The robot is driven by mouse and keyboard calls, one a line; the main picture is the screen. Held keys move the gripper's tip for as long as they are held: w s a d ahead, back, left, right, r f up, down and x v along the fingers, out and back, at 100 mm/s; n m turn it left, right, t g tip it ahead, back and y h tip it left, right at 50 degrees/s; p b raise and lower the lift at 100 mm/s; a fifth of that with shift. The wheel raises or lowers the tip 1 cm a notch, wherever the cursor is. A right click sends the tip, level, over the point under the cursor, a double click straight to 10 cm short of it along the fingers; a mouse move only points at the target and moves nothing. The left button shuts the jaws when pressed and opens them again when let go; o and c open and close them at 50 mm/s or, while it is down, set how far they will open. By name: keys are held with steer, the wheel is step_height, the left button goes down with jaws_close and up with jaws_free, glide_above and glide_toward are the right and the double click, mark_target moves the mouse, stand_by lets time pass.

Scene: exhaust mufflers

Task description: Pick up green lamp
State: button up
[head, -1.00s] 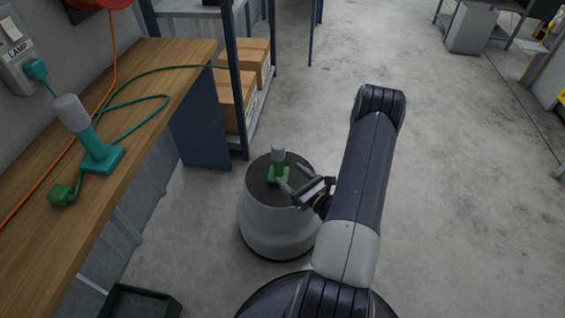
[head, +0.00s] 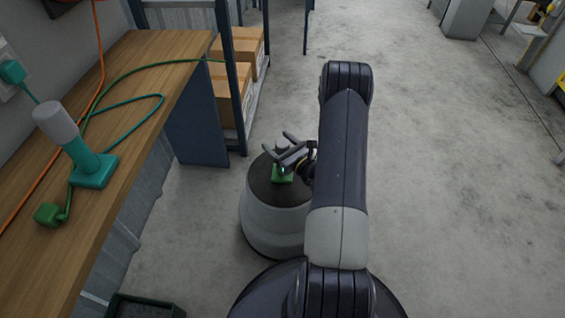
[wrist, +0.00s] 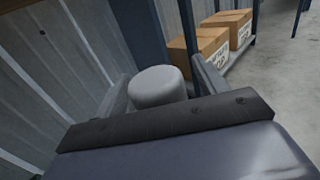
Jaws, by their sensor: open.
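The green lamp (head: 282,177) stands on the dark top of a round grey stool (head: 268,226). Its green base shows in the head view, while its upper part is mostly hidden by my gripper. My gripper (head: 289,148) is open at the height of the lamp's grey head. In the wrist view, the grey head of the lamp (wrist: 158,86) is between the two fingers of my gripper (wrist: 162,88), nearer the left finger. I cannot tell whether either finger touches it.
A teal lamp (head: 92,168) with a grey head stands on the wooden workbench (head: 125,70) at left, beside a green plug (head: 47,214) and cables. A shelf with cardboard boxes (head: 232,92) is behind the stool.

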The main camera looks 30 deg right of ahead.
steer(key=shift+c, duration=0.3)
jaws_close()
stand_by(0.3)
